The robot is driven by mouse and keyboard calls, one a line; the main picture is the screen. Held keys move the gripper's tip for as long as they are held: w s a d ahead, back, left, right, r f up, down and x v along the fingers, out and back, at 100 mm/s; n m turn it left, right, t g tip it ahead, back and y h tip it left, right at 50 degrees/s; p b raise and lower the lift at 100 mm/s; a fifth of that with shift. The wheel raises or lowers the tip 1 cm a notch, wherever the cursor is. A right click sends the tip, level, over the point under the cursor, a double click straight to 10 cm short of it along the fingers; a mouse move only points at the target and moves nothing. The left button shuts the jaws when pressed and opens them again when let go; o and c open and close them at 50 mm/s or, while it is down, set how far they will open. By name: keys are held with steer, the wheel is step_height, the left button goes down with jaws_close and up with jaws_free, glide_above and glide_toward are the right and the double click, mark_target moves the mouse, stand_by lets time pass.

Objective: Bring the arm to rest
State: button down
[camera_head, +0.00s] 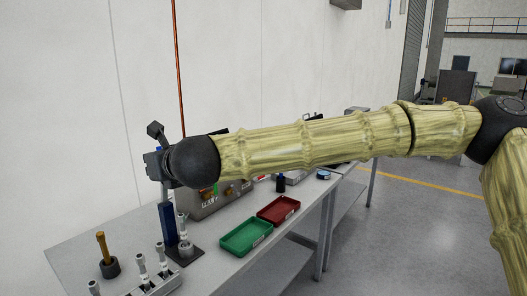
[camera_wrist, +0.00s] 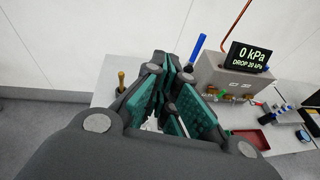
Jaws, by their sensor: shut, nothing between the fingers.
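My arm stretches across the head view from the right, over the workbench, with its dark wrist at the left. My gripper (camera_head: 152,160) is partly hidden behind the wrist in that view, above the left part of the bench. In the wrist view my gripper (camera_wrist: 172,98) shows its dark fingers with teal pads. It is shut and nothing is held in it.
The bench (camera_head: 215,222) carries a green tray (camera_head: 246,238), a red tray (camera_head: 279,210), a wooden-handled tool (camera_head: 103,246) and a rack of fittings (camera_head: 152,284). A grey test box with a pressure display (camera_wrist: 250,54) stands near the wall. Open floor (camera_head: 410,220) lies right.

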steer(key=d+f+n+g+h, duration=0.25)
steer(key=f+n, duration=0.45)
steer(key=f, duration=2)
steer(key=s+d+f+n+g+h, duration=0.1)
steer(key=s+d+f+n, duration=0.3)
steer(key=f, duration=0.6)
steer(key=s+d+f+n+g+h, duration=0.15)
steer(key=s+d+f, duration=0.35)
steer(key=f, duration=0.5)
steer(key=s+d+f+n+g+h, duration=0.1)
steer(key=s+d+f+n, duration=0.3)
steer(key=s+d+f, duration=0.3)
steer(key=s+d+f+n+g+h, duration=0.1)
steer(key=s+d+f+n, duration=0.25)
steer(key=d+f, duration=0.5)
steer(key=s+d+f+n+g+h, duration=0.1)
steer(key=s+d+f+n, duration=0.1)
steer(key=s+d, duration=0.5)
steer(key=s+d+f+n+g+h, duration=0.2)
steer(key=s+d+n, duration=0.3)
steer(key=d, duration=0.8)
steer(key=s+f, duration=0.1)
steer(key=s, duration=0.2)
steer(key=shift+s+d, duration=0.3)
